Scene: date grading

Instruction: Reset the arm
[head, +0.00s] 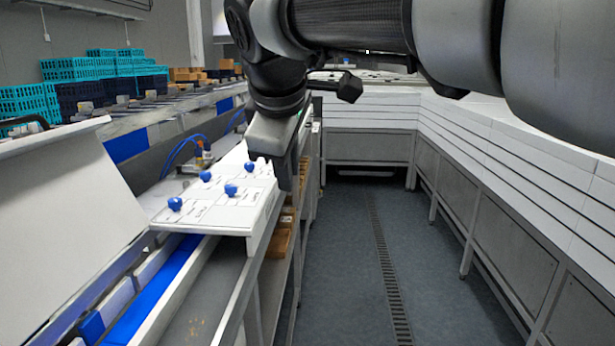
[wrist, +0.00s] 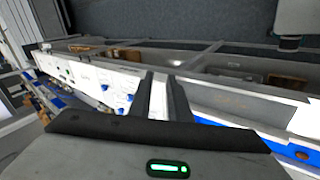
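My gripper (head: 270,170) hangs from my arm in the upper middle of the head view, fingers pointing down. It is beside and seemingly above a white panel (head: 233,217) with several blue knobs (head: 231,190). In the wrist view my gripper (wrist: 164,80) shows two dark fingers with a gap between them. The gap holds nothing; the white surface behind shows through. I cannot tell how far the fingers are from the panel. The panel with its knobs also shows left of the fingers in the wrist view (wrist: 83,83).
A grading line with a blue belt (head: 165,290) runs along the left. Teal crates (head: 75,68) and dark blue crates stand behind it. Small brown boxes (head: 277,243) sit on a shelf under the panel. A white-topped counter (head: 520,145) lines the right. The floor aisle (head: 350,260) between is clear.

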